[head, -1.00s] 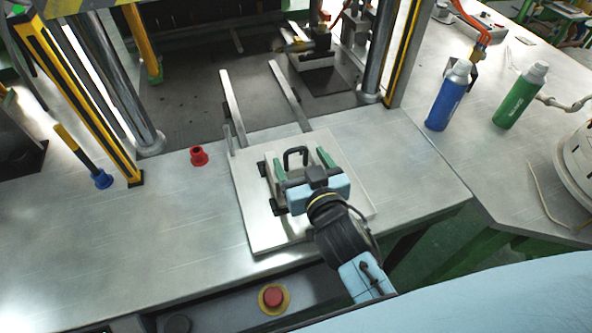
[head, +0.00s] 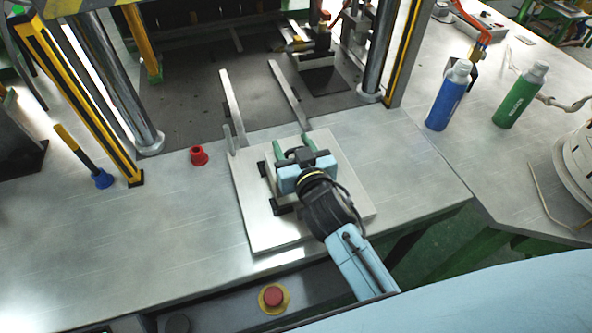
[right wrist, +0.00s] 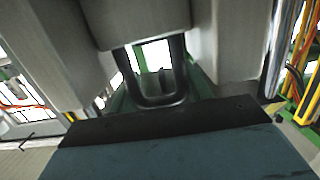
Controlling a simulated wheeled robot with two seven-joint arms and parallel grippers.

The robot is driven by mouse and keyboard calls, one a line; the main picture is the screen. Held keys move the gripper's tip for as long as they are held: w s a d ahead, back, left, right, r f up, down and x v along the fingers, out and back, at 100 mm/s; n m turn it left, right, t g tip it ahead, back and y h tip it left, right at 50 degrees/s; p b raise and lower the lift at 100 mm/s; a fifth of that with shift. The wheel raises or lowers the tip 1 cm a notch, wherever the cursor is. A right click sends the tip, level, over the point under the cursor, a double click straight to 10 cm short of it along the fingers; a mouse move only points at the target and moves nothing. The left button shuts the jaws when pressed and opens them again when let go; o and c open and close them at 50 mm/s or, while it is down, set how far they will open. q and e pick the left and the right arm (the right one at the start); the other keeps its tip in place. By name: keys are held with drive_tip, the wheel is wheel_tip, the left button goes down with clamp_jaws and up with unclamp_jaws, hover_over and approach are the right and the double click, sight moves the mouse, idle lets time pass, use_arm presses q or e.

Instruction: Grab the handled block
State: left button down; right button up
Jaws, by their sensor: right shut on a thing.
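The handled block (head: 262,227) is a pale, flat, square metal block with black fittings, lying on the workbench near its front edge. In the head view, my gripper and wrist hide the handle and part of the block's top. My left gripper is not in view.
Two metal rails (head: 288,92) run from the block into the press bay. A red cap (head: 198,156) stands to the left. A blue bottle (head: 447,97) and a green bottle (head: 519,95) stand on the right bench. A red button (head: 273,297) is below the front edge.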

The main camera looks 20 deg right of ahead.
clamp_jaws()
drive_tip(key=shift+r, duration=0.25)
